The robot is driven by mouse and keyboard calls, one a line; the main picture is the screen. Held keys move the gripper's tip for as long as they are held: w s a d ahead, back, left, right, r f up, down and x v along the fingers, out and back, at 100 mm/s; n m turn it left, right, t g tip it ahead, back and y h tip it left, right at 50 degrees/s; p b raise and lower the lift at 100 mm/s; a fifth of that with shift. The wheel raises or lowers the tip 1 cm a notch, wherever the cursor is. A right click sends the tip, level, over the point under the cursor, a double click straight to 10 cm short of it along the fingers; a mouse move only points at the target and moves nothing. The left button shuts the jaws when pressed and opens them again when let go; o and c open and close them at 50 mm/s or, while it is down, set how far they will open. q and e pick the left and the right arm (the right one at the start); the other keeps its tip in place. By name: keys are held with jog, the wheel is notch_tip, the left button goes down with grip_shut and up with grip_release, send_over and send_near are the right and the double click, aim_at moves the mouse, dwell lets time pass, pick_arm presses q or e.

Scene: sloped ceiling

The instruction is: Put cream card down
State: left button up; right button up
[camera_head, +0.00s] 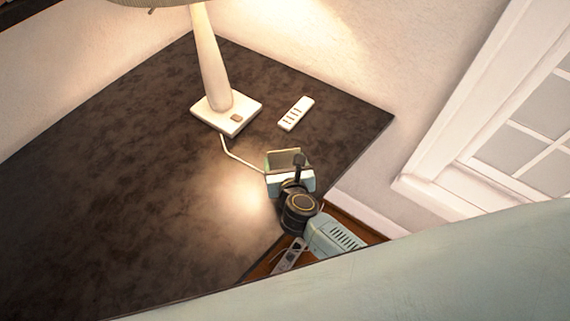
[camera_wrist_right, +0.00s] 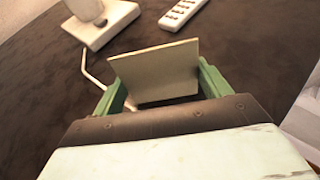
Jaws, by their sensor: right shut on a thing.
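The cream card (camera_wrist_right: 155,71) is a thin flat rectangle standing upright between the green fingers of my right gripper (camera_wrist_right: 160,90) in the right wrist view. In the head view the card (camera_head: 286,157) shows at the far end of my right gripper (camera_head: 288,170). The gripper is shut on the card, over the right part of the dark table (camera_head: 120,190). I cannot tell whether the card's lower edge touches the table. My left gripper is not in view.
A lamp with a square white base (camera_head: 228,113) stands on the table, its cord running toward my right gripper. A white remote (camera_head: 295,114) lies beyond the gripper. The table's left and front areas are clear. A window (camera_head: 520,140) is at the right.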

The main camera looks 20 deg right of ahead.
jog(key=shift+f, duration=0.2)
jog(key=shift+f, duration=0.15)
jog(key=o, duration=1)
jog(key=shift+c, duration=0.2)
jog(key=shift+r, duration=0.2)
jog(key=shift+s+r, duration=0.15)
jog(key=shift+r, duration=0.05)
jog(key=p+v, duration=0.1)
jog(key=v, duration=0.9)
jog(key=shift+s, duration=0.3)
jog(key=shift+s+a+r, duration=0.15)
jog(key=shift+s+r, duration=0.15)
jog(key=shift+s, duration=0.15)
